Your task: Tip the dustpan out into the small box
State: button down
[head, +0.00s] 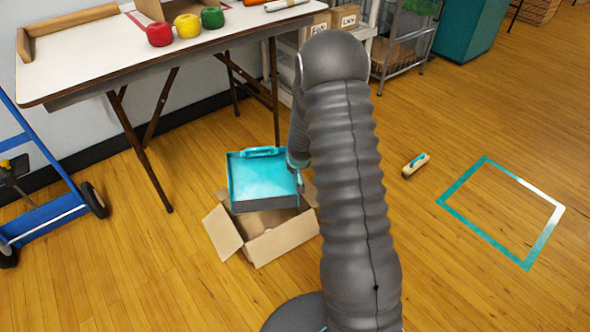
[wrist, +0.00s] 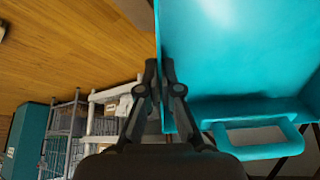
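The teal dustpan (head: 262,182) is in the air over the small open cardboard box (head: 283,243) in the head view. Its handle is on the far side. No loose contents show on its visible surface. In the wrist view, the dustpan (wrist: 240,50) fills the right side, with its loop handle (wrist: 262,151) below. My gripper (wrist: 160,72) is closed on the dustpan's side wall. In the head view, my gripper (head: 299,166) is at the pan's right side, partly behind my arm. The box's flaps are spread; the dustpan hides much of its inside.
A blue hand truck (head: 45,215) is at left. A brush (head: 416,165) lies on the floor at right, near a teal taped square (head: 477,233). Shelving (head: 405,45) stands behind.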

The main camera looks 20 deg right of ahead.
jog(key=shift+w+r+g, duration=0.1)
jog(key=shift+r+g, duration=0.3)
jog(key=shift+g, duration=0.2)
jog(key=shift+r+g, duration=0.1)
jog(key=shift+g, duration=0.5)
jog(key=shift+r+g+y, duration=0.3)
jog(key=shift+r+g, duration=0.05)
jog(key=shift+g, duration=0.45)
jog(key=shift+r+g+y, duration=0.3)
jog(key=shift+g, duration=0.5)
